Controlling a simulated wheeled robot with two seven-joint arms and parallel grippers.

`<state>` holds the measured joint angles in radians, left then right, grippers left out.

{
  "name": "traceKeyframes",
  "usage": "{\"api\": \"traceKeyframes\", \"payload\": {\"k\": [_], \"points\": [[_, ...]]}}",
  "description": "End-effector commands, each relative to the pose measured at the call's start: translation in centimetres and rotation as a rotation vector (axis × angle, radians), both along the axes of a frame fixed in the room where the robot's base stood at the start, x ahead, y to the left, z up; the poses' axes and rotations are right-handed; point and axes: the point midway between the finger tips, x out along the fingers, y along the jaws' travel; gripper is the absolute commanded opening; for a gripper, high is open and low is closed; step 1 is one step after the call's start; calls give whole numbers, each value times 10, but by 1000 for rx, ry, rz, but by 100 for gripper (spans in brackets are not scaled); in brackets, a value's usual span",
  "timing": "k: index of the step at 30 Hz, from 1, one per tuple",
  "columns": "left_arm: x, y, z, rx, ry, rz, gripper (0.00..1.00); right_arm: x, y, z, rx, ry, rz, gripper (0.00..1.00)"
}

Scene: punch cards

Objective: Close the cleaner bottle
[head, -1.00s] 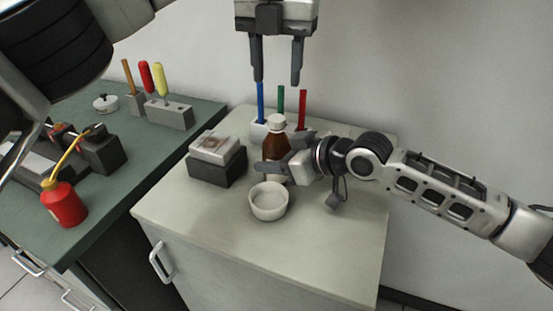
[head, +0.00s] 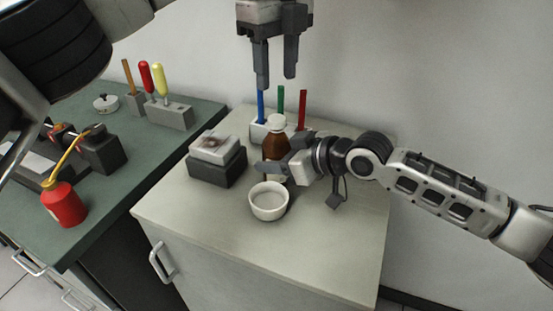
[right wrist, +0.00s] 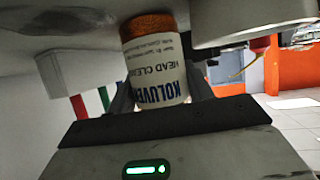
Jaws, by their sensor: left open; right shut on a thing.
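The cleaner bottle (head: 275,145) is brown with a white cap (head: 277,121) sitting on its top, and it stands upright on the light cabinet. My right gripper (head: 275,168) comes in from the right and is shut on the bottle low on its body. In the right wrist view the bottle's white label (right wrist: 158,70) with lettering shows between the jaws, and its cap is out of that view. My left gripper (head: 276,82) points down above the cap, open and empty, with a clear gap to it. I cannot tell how tightly the cap sits.
A white bowl (head: 268,211) stands just in front of the bottle. A grey box with a light block (head: 215,149) on it is to the left. A holder with blue, green and red pens (head: 302,108) is close behind. A red oil can (head: 64,205) stands on the green bench.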

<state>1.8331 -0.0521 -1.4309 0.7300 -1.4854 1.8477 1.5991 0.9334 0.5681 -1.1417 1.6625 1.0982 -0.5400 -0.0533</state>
Motion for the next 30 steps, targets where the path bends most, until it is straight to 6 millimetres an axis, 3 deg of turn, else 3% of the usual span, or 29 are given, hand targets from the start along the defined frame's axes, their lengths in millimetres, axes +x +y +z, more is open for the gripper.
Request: {"api": "traceKeyframes", "payload": {"k": [16,29,30], "points": [[0,1,-70,1,1,0,45,0,0,1,1,-1,0,0],[0,0,-80,0,0,0,45,0,0,1,1,-1,0,0],[0,0,-80,0,0,0,37,0,0,1,1,-1,0,0]]}}
